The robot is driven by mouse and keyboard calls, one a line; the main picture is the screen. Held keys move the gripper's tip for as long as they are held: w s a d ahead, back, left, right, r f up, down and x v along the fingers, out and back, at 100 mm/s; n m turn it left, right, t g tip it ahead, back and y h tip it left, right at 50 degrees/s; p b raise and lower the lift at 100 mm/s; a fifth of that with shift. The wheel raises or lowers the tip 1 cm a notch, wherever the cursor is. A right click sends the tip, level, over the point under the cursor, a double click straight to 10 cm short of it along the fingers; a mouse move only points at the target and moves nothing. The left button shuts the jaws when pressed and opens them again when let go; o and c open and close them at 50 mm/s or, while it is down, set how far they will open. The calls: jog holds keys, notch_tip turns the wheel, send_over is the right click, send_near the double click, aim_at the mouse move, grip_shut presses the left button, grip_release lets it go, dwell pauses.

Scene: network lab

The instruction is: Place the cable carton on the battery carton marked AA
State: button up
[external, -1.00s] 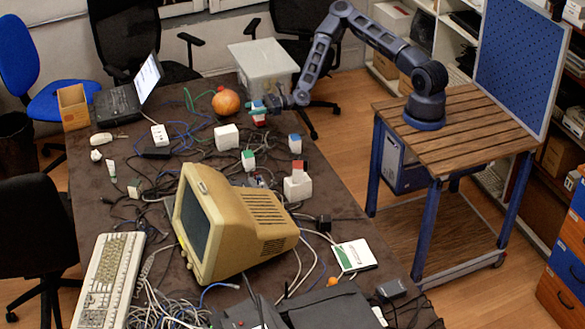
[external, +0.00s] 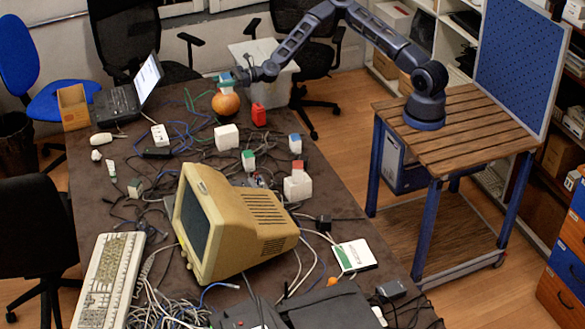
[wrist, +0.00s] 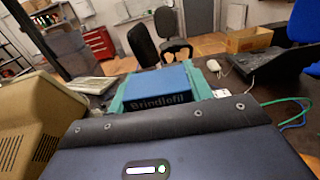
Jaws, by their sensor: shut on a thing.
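My gripper (external: 238,77) has teal fingers and is shut on a small blue-topped carton (external: 226,77) above the table's far end. In the wrist view the carton (wrist: 160,84) sits between the fingers, with "Brindlofil" on its dark near side. I cannot read whether it is the cable carton. It overlaps the top of an orange pumpkin (external: 226,104); I cannot tell the gap. Small cartons stand on the table: green-and-white (external: 248,160), blue-and-white (external: 295,143), and red-topped (external: 297,166) by a white block. No AA mark is readable.
A red object (external: 259,114) stands right of the pumpkin, and a white box (external: 226,137) nearer. The beige monitor (external: 235,225), keyboard (external: 108,280), laptop (external: 118,105) and loose cables crowd the table. An open cardboard box (external: 73,107) is at the far left.

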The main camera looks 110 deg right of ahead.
jog(key=shift+w+r, duration=0.4)
jog(key=shift+w, duration=0.15)
jog(key=shift+w+d+f, duration=0.1)
jog(key=shift+w, duration=0.05)
send_over(222, 131)
notch_tip(222, 131, down, 19)
jog(key=shift+d+f, duration=0.15)
jog(key=shift+f, duration=0.05)
jog(key=shift+f, duration=0.1)
jog(key=o, duration=1.1)
jog(key=shift+c, duration=0.2)
